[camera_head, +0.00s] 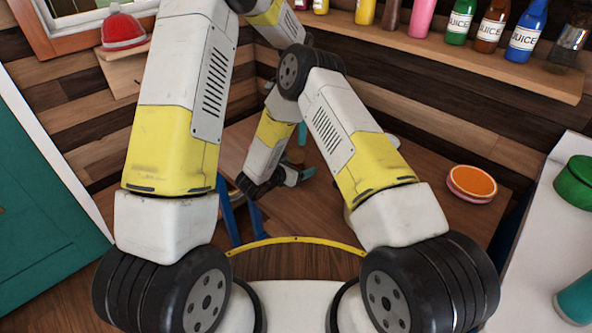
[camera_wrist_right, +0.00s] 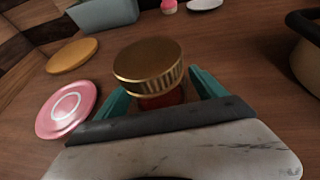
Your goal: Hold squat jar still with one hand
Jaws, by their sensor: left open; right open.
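The squat jar (camera_wrist_right: 150,68), with a ribbed gold lid and a red body, stands on the wooden table in the right wrist view. My right gripper (camera_wrist_right: 160,92) is open, with one teal finger on each side of the jar's lower part. I cannot tell whether the fingers touch it, and the lower body is mostly hidden by the gripper. I cannot make out the jar in the head view.
The right wrist view shows a pink round piece (camera_wrist_right: 67,108), an orange disc (camera_wrist_right: 72,55), a grey-teal container (camera_wrist_right: 103,14) and a dark-rimmed pot (camera_wrist_right: 307,55) around the jar. In the head view, a bottle shelf (camera_head: 450,58) hangs above the table (camera_head: 310,212).

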